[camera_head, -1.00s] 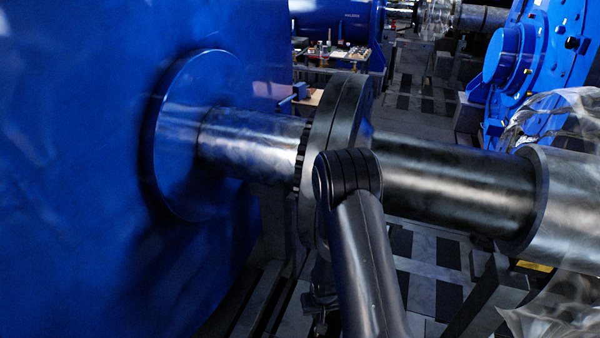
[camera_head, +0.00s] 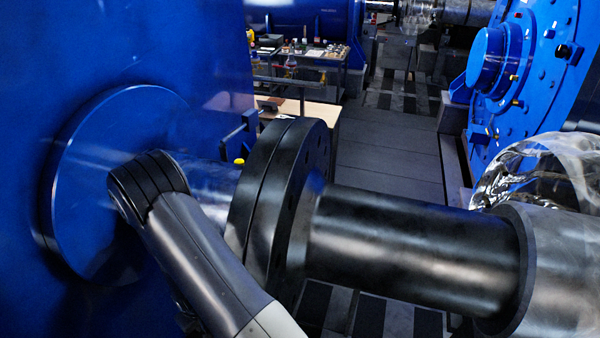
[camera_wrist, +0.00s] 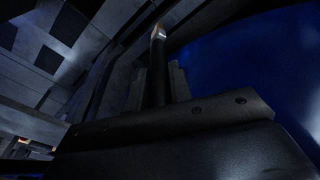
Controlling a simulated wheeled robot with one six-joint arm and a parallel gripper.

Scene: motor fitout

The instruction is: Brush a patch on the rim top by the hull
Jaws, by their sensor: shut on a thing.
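In the wrist view my gripper (camera_wrist: 159,72) is shut on a slim dark brush (camera_wrist: 157,60) with a pale, brownish tip. The brush points up the picture, away from the jaws. The blue hull (camera_wrist: 250,65) fills the right of that view; I cannot tell whether the tip touches anything. In the head view the hull (camera_head: 110,45) stands at left with a round blue rim (camera_head: 75,165) on its face. A shaft (camera_head: 212,182) runs from it to a dark flanged coupling (camera_head: 265,190). My arm crosses in front of the rim and shaft, and my gripper is hidden there.
A thicker dark shaft (camera_head: 410,235) leads right to a grey cylinder (camera_head: 560,270), with clear wrapping (camera_head: 540,170) behind it. A small yellow piece (camera_head: 239,161) shows by the coupling. A cart (camera_head: 310,55) with small items stands behind. Floor (camera_head: 390,150) beyond the shaft is clear.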

